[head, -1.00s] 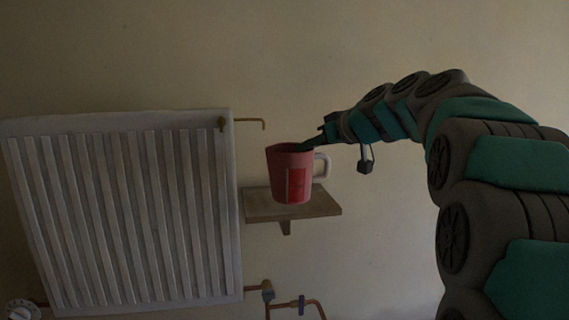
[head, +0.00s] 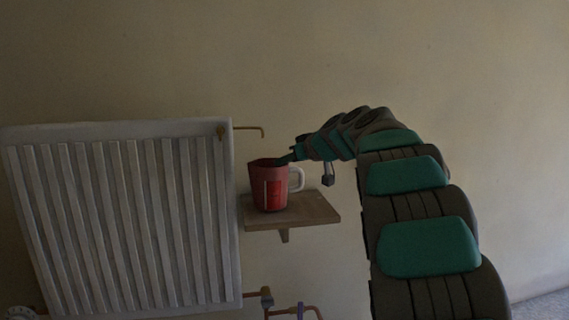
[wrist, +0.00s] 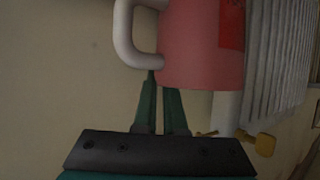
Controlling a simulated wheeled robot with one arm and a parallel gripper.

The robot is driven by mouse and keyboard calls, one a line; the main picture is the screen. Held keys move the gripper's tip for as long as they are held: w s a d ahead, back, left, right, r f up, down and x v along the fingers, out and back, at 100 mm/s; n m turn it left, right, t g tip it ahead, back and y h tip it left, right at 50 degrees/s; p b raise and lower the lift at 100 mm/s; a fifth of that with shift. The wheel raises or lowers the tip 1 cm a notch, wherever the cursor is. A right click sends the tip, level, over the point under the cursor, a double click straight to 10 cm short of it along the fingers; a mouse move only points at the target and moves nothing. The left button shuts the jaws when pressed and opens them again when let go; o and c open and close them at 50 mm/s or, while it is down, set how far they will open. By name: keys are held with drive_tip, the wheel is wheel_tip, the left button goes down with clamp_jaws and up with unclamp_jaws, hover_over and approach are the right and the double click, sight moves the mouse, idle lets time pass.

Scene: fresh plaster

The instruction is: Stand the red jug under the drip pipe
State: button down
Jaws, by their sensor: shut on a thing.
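The red jug (head: 257,188), with a pale handle (head: 297,179) on its right, is upright at the left part of the wooden wall shelf (head: 310,211). Its base appears at the shelf top; I cannot tell if it touches. The thin copper drip pipe (head: 249,128) runs right from the radiator's top corner and bends down, its end above the jug's mouth in the head view. My gripper (head: 286,159) is shut on the jug's rim near the handle. In the wrist view the jug (wrist: 190,50) fills the top, and my gripper's fingers (wrist: 161,82) meet its rim.
A white ribbed radiator (head: 120,220) stands close to the left of the shelf. A brass valve (wrist: 263,144) shows in the wrist view. Copper pipes with a valve (head: 266,296) are below the shelf.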

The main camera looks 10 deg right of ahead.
drive_tip(key=shift+f, duration=0.15)
drive_tip(key=c, duration=0.9)
unclamp_jaws()
drive_tip(key=shift+c, duration=0.2)
drive_tip(key=v, duration=1.2)
drive_tip(key=shift+b, duration=0.45)
